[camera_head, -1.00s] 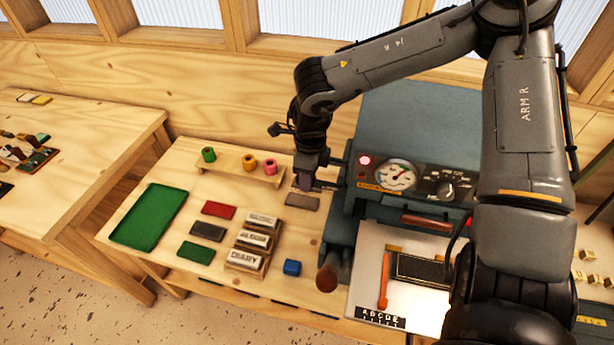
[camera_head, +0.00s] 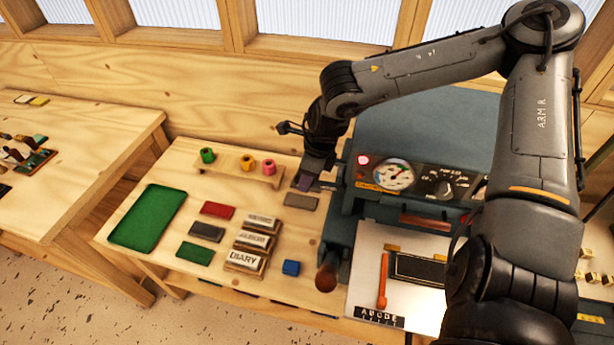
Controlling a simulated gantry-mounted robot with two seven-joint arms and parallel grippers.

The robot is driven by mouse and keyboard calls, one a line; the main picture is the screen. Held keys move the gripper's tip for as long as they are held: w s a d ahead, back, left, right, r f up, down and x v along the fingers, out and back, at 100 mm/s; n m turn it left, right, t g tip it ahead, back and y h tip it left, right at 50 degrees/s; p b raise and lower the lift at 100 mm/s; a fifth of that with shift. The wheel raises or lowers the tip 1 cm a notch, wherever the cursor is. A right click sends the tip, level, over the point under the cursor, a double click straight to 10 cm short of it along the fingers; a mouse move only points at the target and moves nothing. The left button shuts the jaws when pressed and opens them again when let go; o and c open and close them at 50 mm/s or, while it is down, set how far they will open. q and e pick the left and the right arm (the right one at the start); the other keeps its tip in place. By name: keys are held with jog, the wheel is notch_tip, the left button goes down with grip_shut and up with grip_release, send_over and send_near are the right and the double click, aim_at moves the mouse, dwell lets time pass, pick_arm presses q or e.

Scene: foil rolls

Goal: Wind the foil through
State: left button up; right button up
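Three foil rolls stand in a row on a low wooden rack (camera_head: 228,172): a green roll (camera_head: 207,156), a yellow-orange roll (camera_head: 247,162) and a pink roll (camera_head: 268,167). My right gripper (camera_head: 306,182) points down to the right of the rack, beside the left side of the blue-grey machine (camera_head: 428,130). A dark purple shape shows at its fingertips, too small to tell apart from the fingers. Whether the fingers are open or shut does not show. A grey flat block (camera_head: 300,202) lies just below the gripper. My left gripper is out of view.
The machine has a lit red lamp (camera_head: 363,160), a dial (camera_head: 392,175) and a brown handle (camera_head: 326,279). Another table (camera_head: 75,170) stands left.

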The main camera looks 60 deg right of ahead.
jog(key=o, duration=0.3)
jog(key=shift+o, duration=0.2)
jog(key=shift+r, duration=0.1)
jog(key=v, duration=1)
jog(key=shift+r+p, duration=0.3)
jog(key=shift+r, duration=0.1)
jog(key=shift+s, duration=0.1)
